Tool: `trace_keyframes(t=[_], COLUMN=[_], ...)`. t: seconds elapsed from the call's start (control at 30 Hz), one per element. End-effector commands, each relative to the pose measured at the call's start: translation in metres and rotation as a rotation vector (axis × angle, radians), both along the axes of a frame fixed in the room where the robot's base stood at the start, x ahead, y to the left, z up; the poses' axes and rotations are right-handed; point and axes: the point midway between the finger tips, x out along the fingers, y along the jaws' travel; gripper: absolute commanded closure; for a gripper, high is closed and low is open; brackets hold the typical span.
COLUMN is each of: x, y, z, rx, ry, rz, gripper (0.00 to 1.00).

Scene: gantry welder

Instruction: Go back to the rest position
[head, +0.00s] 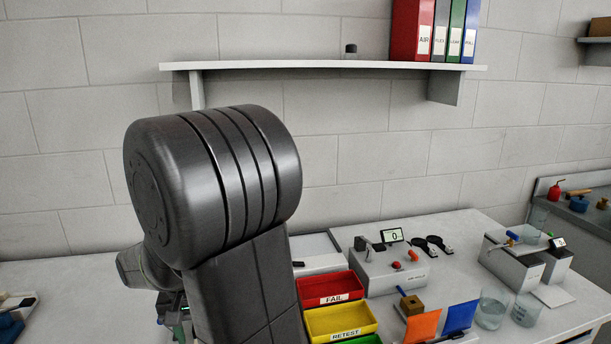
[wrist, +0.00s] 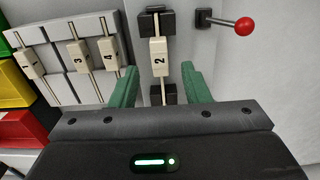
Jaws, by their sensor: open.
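In the wrist view my gripper (wrist: 157,75) is open, with its two green fingers spread apart. A pale strip marked 2 (wrist: 159,58) stands between dark upper and lower clamps (wrist: 153,22) and appears between the fingers. Clear gaps show on both sides of it, and no finger seems to touch it. How deep the fingers reach around it I cannot tell. In the head view my arm covers most of the gripper and the strip's place.
Similar strips, including 3 (wrist: 80,56) and 4 (wrist: 108,52), lie in a pale rack at left. A red-knobbed lever (wrist: 243,26) is right of the clamps. Red FAIL (head: 330,287) and yellow RETEST (head: 340,321) bins stand right of my arm. A shelf (head: 330,66) hangs above.

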Motion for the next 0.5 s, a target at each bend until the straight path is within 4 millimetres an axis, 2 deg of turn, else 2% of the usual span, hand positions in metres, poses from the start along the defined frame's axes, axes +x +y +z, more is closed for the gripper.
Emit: trace_keyframes(t=[0.03,0.2,0.5], x=[-0.001,0.0,0.0], y=[-0.001,0.0,0.0], z=[-0.009,-0.027,-0.027], rx=[-0.004,-0.001,0.0], ry=[0.003,0.002,0.0], rz=[0.0,0.0,0.0], gripper=[0.58,0.58,0.58])
